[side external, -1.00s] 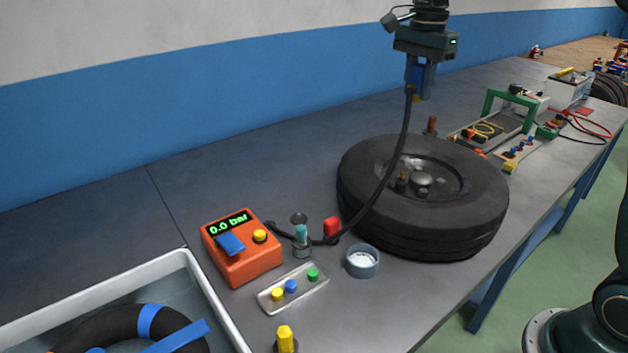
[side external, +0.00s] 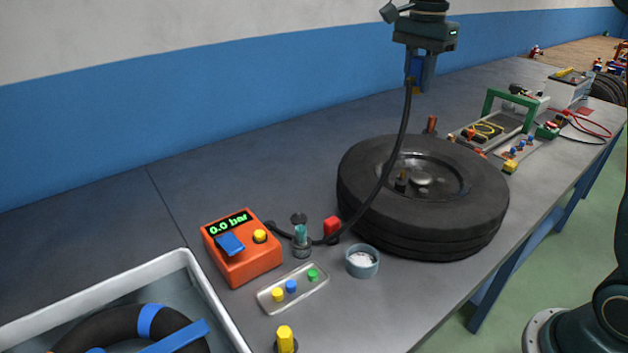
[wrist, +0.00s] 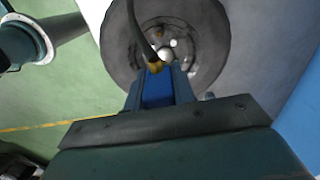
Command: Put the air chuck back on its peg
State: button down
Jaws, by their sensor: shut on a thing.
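My gripper (side external: 420,80) is high above the far side of the tyre and wheel (side external: 425,200), pointing down. It is shut on the air chuck, whose blue body (wrist: 157,90) shows between the fingers in the wrist view. The chuck's brass-coloured end (wrist: 155,66) is beside the fingertips. A black hose (side external: 397,155) hangs from it, passes in front of the wheel and runs to the orange gauge box (side external: 242,250). A brown upright post (side external: 431,125) stands behind the wheel; I cannot tell whether it is the chuck's peg.
A yellow-topped piece (side external: 285,338) and a grey bin (side external: 215,300) are in front. Bare bench (side external: 240,165) lies along the wall.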

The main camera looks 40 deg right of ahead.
jog(key=w+a+f+n, duration=0.2)
jog(key=w+a+f, duration=0.6)
jog(key=f, duration=0.2)
jog(key=n, duration=0.2)
send_over(299, 214)
notch_tip(299, 214, down, 13)
jog(key=shift+f+n, duration=0.2)
jog(key=shift+n, duration=0.1)
jog(key=shift+f, duration=0.2)
jog(key=shift+f, duration=2.05)
jog(key=shift+f, duration=1.75)
dwell(1.4)
